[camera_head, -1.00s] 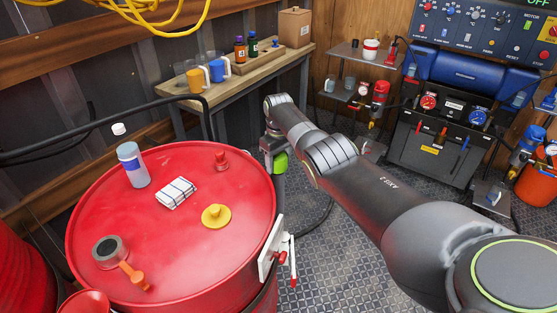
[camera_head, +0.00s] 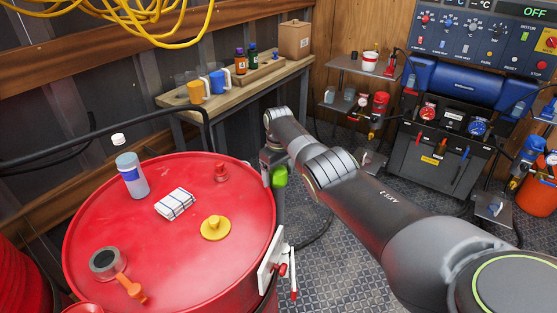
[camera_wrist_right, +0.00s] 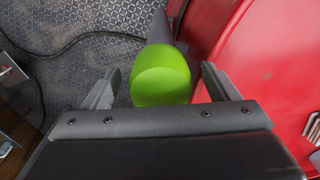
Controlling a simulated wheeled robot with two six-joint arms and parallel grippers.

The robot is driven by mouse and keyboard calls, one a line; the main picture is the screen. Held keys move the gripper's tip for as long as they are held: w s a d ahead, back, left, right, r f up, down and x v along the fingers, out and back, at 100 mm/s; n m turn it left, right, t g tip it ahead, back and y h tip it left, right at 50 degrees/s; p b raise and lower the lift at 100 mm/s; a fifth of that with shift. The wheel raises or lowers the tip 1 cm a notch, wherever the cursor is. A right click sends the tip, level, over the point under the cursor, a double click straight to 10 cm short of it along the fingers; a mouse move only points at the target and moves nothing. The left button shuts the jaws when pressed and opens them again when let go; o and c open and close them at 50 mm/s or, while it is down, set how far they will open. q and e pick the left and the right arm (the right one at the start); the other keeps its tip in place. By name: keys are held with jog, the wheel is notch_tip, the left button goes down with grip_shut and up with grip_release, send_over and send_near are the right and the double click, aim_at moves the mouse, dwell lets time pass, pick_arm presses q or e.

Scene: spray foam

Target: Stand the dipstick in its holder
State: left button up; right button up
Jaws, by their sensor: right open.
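A green rounded handle (camera_head: 280,176) with a dark grey shaft shows beside the red drum's right edge; it may be the dipstick. My right gripper (camera_head: 271,156) is just above and beside it. In the right wrist view the green handle (camera_wrist_right: 161,76) lies between the two open fingers of my right gripper (camera_wrist_right: 158,88), with gaps on both sides, so it is not gripped. The lower end of the shaft is hidden. A white bracket (camera_head: 268,262) with red parts is on the drum's right side; I cannot tell whether it is the holder. My left gripper is out of view.
The red drum (camera_head: 150,235) carries a bottle (camera_head: 132,177), a folded cloth (camera_head: 175,204), a yellow cap (camera_head: 215,228) and an orange-handled piece (camera_head: 130,287). A wooden bench (camera_head: 240,86) stands behind. A dark hose (camera_head: 322,225) lies on the patterned floor.

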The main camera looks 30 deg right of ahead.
jog(key=shift+r, duration=0.55)
notch_tip(320, 180, up, 16)
